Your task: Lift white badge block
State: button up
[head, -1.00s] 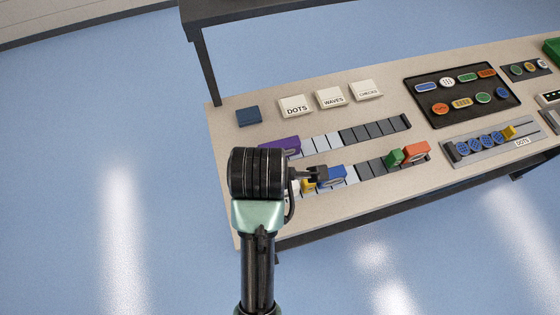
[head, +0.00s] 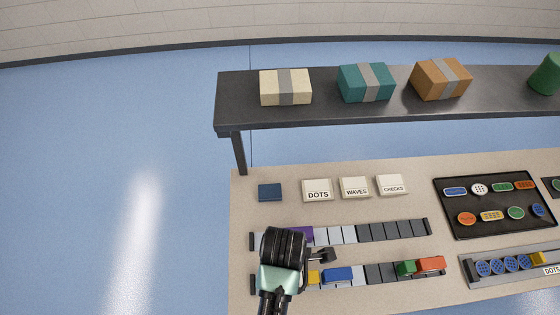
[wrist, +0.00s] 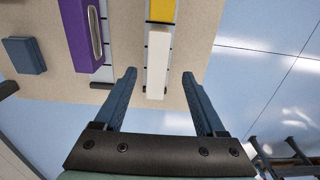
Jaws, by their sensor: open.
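The white badge block (wrist: 158,62) stands at the near end of a slotted rail in the wrist view, in line with a yellow block (wrist: 162,10). My gripper (wrist: 159,73) is open and empty. Its two fingers lie left and right of the white block in the picture, with a gap on each side; I cannot tell the height between them. In the head view my gripper (head: 325,257) is over the front rail near the yellow block (head: 314,276) and a blue block (head: 338,274). My arm hides the white block there.
A purple block (wrist: 78,30) sits on the neighbouring rail, left in the wrist view. A dark blue pad (head: 270,192) and label tiles (head: 318,190) lie behind the rails. Green (head: 405,268) and red (head: 431,264) blocks are farther right. A dark shelf (head: 330,115) holds boxes.

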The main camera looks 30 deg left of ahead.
jog(key=shift+a+f+p, duration=0.2)
jog(key=shift+f+p, duration=0.05)
jog(key=shift+f, duration=1.05)
jog(key=shift+a+f+p, duration=0.15)
jog(key=shift+f+p, duration=0.1)
jog(key=shift+f, duration=1)
jog(key=shift+c, duration=0.3)
grip_shut()
